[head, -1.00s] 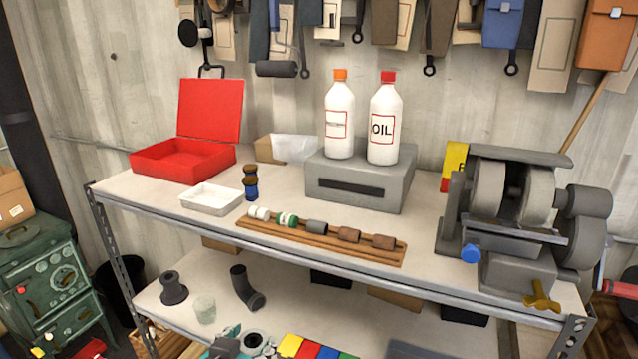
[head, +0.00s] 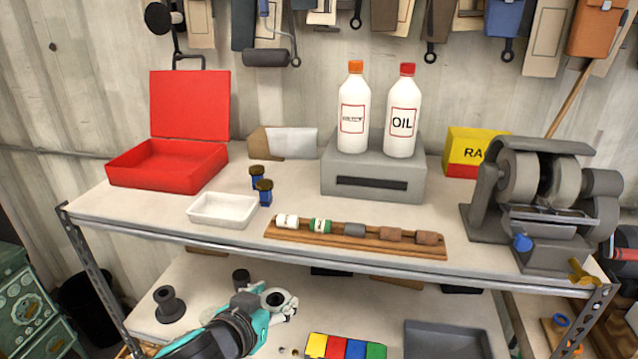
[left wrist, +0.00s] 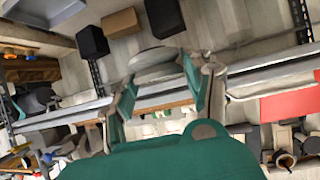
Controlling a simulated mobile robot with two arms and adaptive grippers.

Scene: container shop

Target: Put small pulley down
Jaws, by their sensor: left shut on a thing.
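My left gripper (head: 282,304) reaches in from the bottom over the lower shelf (head: 200,277), below the workbench edge. It is shut on a small grey round piece with a dark centre, which I take for the small pulley (head: 274,298). In the left wrist view the pale grey rounded pulley (left wrist: 155,60) sits between the two fingers of the left gripper (left wrist: 165,78). I cannot tell whether it touches any surface. My right gripper is not in view.
A black spool (head: 169,306) and a dark pipe piece (head: 241,276) stand on the lower shelf. A coloured block row (head: 345,347) and a grey tray (head: 447,341) lie right of my gripper. The upper top holds a wooden rack (head: 350,242), white tray (head: 223,209) and grinder (head: 540,200).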

